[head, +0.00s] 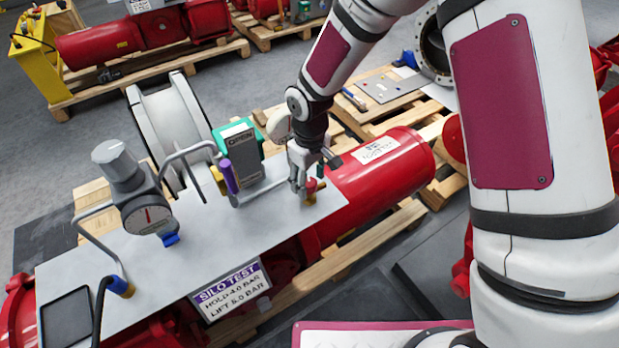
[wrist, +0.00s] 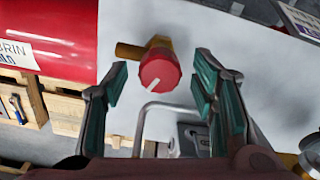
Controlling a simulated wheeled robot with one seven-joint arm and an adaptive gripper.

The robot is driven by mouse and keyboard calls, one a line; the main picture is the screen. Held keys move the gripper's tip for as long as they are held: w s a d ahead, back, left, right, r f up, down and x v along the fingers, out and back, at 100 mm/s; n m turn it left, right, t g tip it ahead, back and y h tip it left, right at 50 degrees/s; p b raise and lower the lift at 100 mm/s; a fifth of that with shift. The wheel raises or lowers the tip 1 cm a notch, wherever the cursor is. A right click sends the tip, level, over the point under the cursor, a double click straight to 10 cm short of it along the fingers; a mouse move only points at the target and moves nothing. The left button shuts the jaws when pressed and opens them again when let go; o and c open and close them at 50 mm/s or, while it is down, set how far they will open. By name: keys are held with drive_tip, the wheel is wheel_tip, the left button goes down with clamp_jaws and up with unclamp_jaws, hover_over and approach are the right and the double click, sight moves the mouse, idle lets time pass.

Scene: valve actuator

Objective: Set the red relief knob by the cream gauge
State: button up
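The red relief knob (wrist: 160,69) sits on a brass fitting (wrist: 130,51) on the grey plate. A white mark on it points down and slightly left in the wrist view. In the head view, the knob (head: 312,185) is partly covered by my gripper (head: 303,184). My gripper is open, one finger on each side of the knob in the wrist view, with gaps on both sides; contact is not visible.
A green-and-grey box (head: 241,160), a purple-handled valve (head: 229,178) and bent tubes stand left of my gripper. A sign (head: 231,290) reads SILO TEST, HOLD 4.0 BAR, LIFT 5.0 BAR. A red cylinder (head: 400,170) lies right of the plate. The plate's front middle is clear.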

sight(310, 182)
wheel_tip(310, 182, up, 12)
idle(0.6)
drive_tip(key=s+d+r+m+t, duration=0.2)
drive_tip(key=s+d+r+m, duration=0.35)
drive_tip(key=d+r, duration=0.75)
drive_tip(key=s+d+r+m+t, duration=0.1)
drive_tip(key=s+d+r+m, duration=0.1)
drive_tip(key=s, duration=0.6)
drive_tip(key=s+d+r+m+t, duration=0.1)
drive_tip(key=s+d+r, duration=0.3)
drive_tip(key=s, duration=0.5)
drive_tip(key=shift+d+r+m+t, duration=0.25)
drive_tip(key=shift+d+m+t, duration=0.2)
drive_tip(key=shift+d, duration=0.25)
